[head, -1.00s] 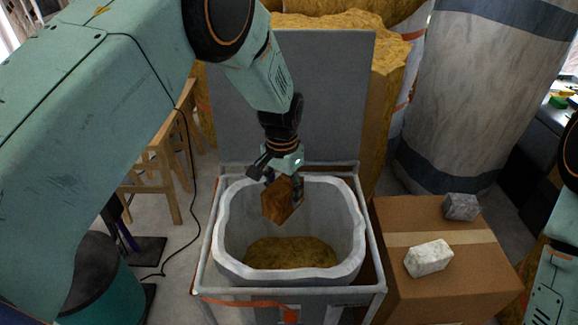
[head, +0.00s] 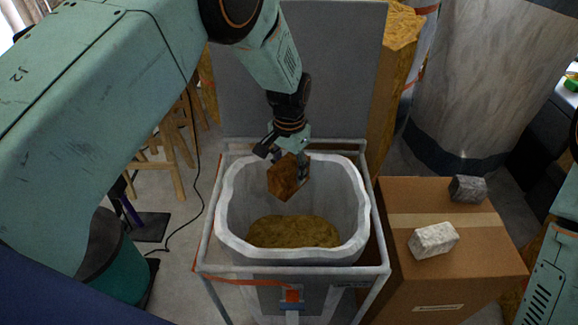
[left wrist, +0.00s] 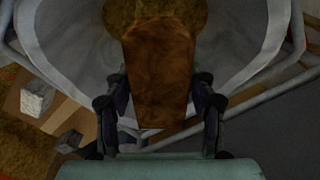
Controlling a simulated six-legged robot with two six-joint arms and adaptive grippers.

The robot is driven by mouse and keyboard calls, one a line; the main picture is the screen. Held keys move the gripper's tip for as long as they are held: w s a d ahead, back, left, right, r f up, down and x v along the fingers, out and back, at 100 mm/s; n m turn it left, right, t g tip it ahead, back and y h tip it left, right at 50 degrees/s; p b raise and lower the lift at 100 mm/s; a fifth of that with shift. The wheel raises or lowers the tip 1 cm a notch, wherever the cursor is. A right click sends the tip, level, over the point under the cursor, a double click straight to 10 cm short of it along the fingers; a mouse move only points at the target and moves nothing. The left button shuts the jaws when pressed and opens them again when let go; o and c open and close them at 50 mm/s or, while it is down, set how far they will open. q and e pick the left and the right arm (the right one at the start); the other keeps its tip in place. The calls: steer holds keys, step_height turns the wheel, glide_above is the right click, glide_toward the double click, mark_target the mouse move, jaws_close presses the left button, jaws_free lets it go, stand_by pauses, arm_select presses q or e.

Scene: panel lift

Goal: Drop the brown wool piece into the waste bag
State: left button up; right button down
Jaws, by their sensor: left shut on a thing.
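The brown wool piece (head: 288,178) is a rough brown chunk held between the fingers of my left gripper (head: 290,160). In the left wrist view the brown wool piece (left wrist: 160,70) fills the gap between both fingers of my left gripper (left wrist: 160,100). The waste bag (head: 232,235) is a pale open liner with a thick rolled rim, set in a grey frame. Yellowish wool (head: 293,231) lies at its bottom. The held piece hangs over the bag's opening, apart from the wool below. My right gripper does not show.
A cardboard box (head: 470,270) stands right of the bag, carrying a white wool piece (head: 433,240) and a grey one (head: 468,188). A grey panel (head: 300,60) rises behind the bag. A wooden stool (head: 165,170) and a cable are at left.

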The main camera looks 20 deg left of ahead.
arm_select(q)
steer(key=shift+f+b, duration=1.35)
steer(key=shift+f, duration=0.35)
steer(key=o, duration=0.9)
steer(key=shift+o, duration=0.2)
step_height(320, 180, up, 12)
steer(key=shift+r, duration=0.1)
